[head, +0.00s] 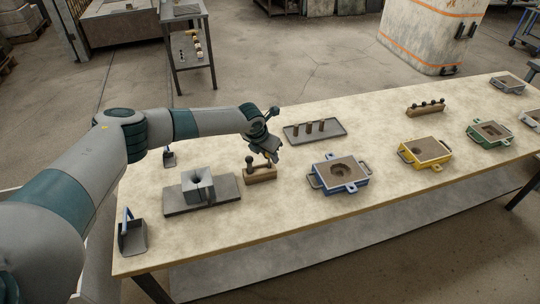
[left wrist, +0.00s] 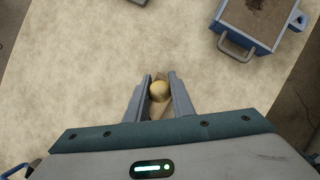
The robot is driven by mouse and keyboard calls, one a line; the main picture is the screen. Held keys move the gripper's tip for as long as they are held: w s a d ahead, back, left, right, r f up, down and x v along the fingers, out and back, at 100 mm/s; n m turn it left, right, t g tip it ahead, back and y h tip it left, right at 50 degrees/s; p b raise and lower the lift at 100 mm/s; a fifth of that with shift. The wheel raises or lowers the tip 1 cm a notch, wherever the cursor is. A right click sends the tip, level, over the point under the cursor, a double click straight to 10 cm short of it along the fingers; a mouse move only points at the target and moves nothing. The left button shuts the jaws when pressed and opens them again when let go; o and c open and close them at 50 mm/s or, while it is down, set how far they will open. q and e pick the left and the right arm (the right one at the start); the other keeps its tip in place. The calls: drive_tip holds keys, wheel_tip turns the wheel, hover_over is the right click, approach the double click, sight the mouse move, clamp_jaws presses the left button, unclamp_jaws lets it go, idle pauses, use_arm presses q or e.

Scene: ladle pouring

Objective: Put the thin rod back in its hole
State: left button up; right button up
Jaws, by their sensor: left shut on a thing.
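My left gripper (head: 269,153) reaches down over a small wooden block (head: 262,175) near the middle of the table. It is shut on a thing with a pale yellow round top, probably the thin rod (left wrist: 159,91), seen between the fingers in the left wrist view. The rod's lower part is hidden, so I cannot tell whether its tip is in a hole. A dark-topped rod (head: 249,161) stands upright in the left part of the block. My right gripper is in neither view.
A grey block with a round hole (head: 197,184) sits on a flat plate to the left. A blue-framed mould (head: 341,184) stands to the right, a tray with three brown cylinders (head: 299,140) behind. A scoop (head: 132,240) lies near the left edge. Free table lies in front.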

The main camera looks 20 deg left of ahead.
use_arm(q)
drive_tip(key=shift+f, duration=0.15)
drive_tip(key=o, duration=1.6)
drive_tip(key=shift+r+p, duration=1.75)
drive_tip(key=shift+r, duration=1.3)
drive_tip(key=shift+s+f, duration=0.1)
drive_tip(key=shift+f, duration=0.05)
